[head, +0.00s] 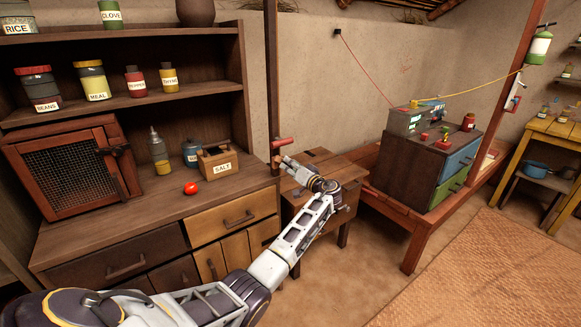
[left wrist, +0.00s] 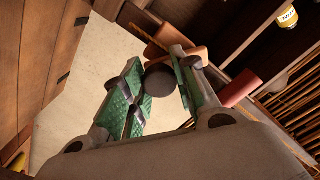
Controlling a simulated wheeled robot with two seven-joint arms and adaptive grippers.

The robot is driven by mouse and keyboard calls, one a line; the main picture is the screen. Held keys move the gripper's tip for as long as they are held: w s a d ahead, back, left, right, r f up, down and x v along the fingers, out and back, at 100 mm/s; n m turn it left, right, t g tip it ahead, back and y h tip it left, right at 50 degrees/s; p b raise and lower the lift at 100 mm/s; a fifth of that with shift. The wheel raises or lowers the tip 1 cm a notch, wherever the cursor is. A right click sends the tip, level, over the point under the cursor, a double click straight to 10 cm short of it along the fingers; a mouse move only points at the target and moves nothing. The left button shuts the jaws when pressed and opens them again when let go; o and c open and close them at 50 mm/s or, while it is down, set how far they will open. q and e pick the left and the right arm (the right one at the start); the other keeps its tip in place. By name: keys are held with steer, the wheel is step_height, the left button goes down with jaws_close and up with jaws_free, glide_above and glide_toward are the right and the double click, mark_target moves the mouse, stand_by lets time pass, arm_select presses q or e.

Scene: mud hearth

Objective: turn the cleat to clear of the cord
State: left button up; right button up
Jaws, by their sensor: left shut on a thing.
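The cleat (head: 284,142) is a small reddish wooden piece on the dark upright post (head: 272,85) at the end of the shelf. It also shows in the left wrist view as a red rounded bar (left wrist: 240,88) beside an orange-brown block. My left gripper (head: 281,161) is at the post, just below the red part. In the left wrist view its green-padded fingers (left wrist: 158,88) are shut on a dark round end, which seems to belong to the cleat. The fingers hide part of it. I cannot clearly make out the cord at the cleat. My right gripper is out of view.
A wooden counter (head: 120,232) with a mesh-door cabinet (head: 75,165), a salt box (head: 218,162) and a tomato (head: 191,188) lies left of the arm. A small wooden table (head: 335,166) stands just behind the gripper. Woven matting (head: 480,270) leaves free floor at right.

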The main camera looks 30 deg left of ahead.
arm_select(q)
steer(key=shift+m, duration=0.8)
steer(key=shift+m+p, duration=0.65)
steer(key=shift+m, duration=0.45)
steer(key=m+p, duration=0.1)
steer(key=m, duration=0.2)
steer(key=shift+d+p, duration=0.1)
steer(key=shift+p, duration=0.25)
steer(key=shift+m+p, duration=0.5)
steer(key=shift+m, duration=0.5)
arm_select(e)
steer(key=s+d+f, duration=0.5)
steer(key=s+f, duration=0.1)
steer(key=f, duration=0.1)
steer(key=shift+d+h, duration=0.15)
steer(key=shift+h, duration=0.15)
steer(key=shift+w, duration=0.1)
arm_select(q)
steer(key=o, duration=1.1)
steer(key=shift+w, duration=0.1)
steer(key=shift+c, duration=0.2)
